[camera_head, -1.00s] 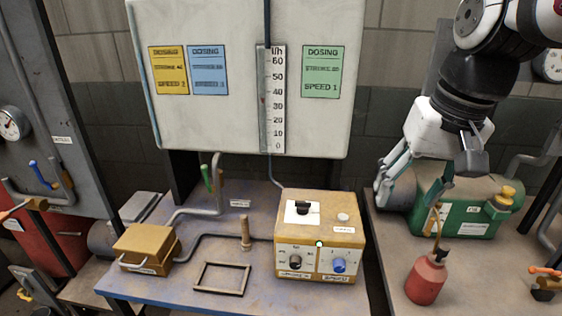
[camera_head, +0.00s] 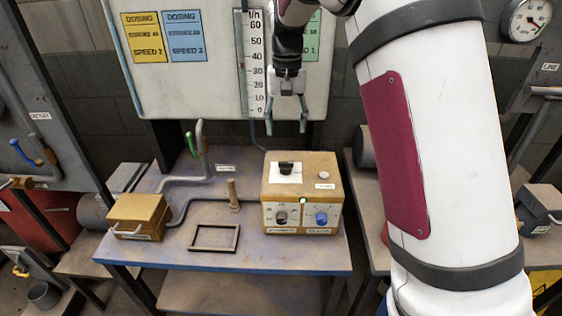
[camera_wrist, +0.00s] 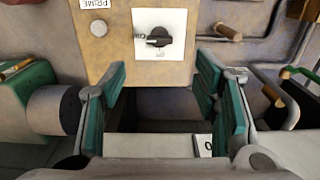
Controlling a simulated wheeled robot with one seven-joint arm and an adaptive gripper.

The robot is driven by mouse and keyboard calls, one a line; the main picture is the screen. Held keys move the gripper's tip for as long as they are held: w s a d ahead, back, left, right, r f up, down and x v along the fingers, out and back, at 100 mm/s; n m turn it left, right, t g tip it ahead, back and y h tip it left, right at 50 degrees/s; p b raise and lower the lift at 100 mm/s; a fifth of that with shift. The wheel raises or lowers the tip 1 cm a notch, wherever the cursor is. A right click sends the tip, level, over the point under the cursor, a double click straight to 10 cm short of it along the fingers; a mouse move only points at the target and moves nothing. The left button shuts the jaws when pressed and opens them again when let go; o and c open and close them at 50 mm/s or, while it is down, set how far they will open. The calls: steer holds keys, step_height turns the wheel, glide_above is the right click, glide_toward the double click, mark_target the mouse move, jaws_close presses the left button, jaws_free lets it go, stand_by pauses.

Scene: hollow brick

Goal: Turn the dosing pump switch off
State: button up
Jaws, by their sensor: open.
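The dosing pump is a yellow-tan box (camera_head: 302,182) on the blue bench in the head view. On its top is a black rotary switch (camera_head: 286,168) on a white plate. A green light (camera_head: 303,200) shows on its front edge. In the wrist view the black switch (camera_wrist: 158,37) sits on its white plate, its handle lying roughly sideways toward an "ON" mark. My gripper (camera_head: 287,126) is open and empty, above and behind the box. In the wrist view its teal finger pads (camera_wrist: 160,95) stand apart, with the switch beyond them, untouched.
A white button (camera_wrist: 84,94) beside a PRIME label sits on the pump top. A wooden peg (camera_head: 233,195), an empty dark frame (camera_head: 214,237) and a small yellow box (camera_head: 137,215) share the bench. The white panel with a scale (camera_head: 256,70) stands behind.

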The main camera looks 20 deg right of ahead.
mark_target(286, 163)
step_height(286, 163, down, 13)
steer(key=shift+r+p, duration=0.2)
steer(key=shift+p, duration=0.5)
steer(key=c, duration=1.2)
